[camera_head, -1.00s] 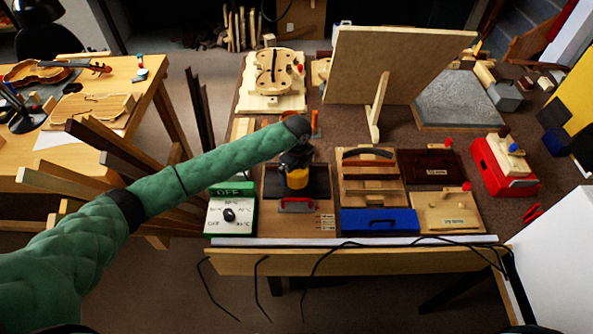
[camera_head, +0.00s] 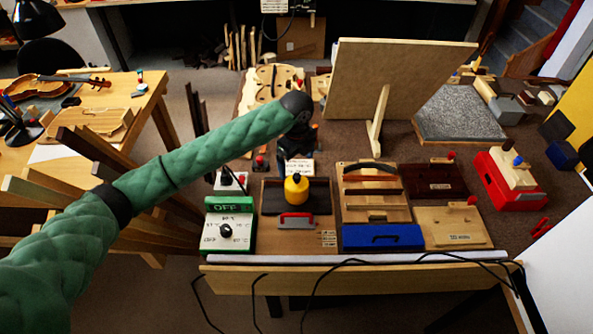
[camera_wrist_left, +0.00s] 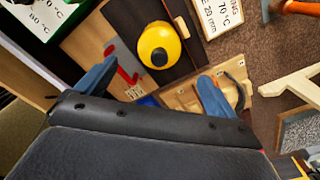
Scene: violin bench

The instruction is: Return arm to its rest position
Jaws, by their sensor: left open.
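My left arm, in a green padded sleeve, reaches in from the left in the head view. My left gripper (camera_head: 299,143) is above the workbench, behind the yellow round-topped pot (camera_head: 296,188), and is small and dark there. In the left wrist view its two blue fingers (camera_wrist_left: 155,90) are spread wide with nothing between them. The yellow pot (camera_wrist_left: 159,45) stands beyond the fingers on a dark pad, apart from them. My right gripper is not in view.
A control box marked OFF (camera_head: 228,226) stands left of the pot. A blue box (camera_head: 383,237), wooden trays (camera_head: 372,193) and a red case (camera_head: 502,172) lie to the right. A large upright board (camera_head: 395,95) stands behind. Dark cables run along the front edge.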

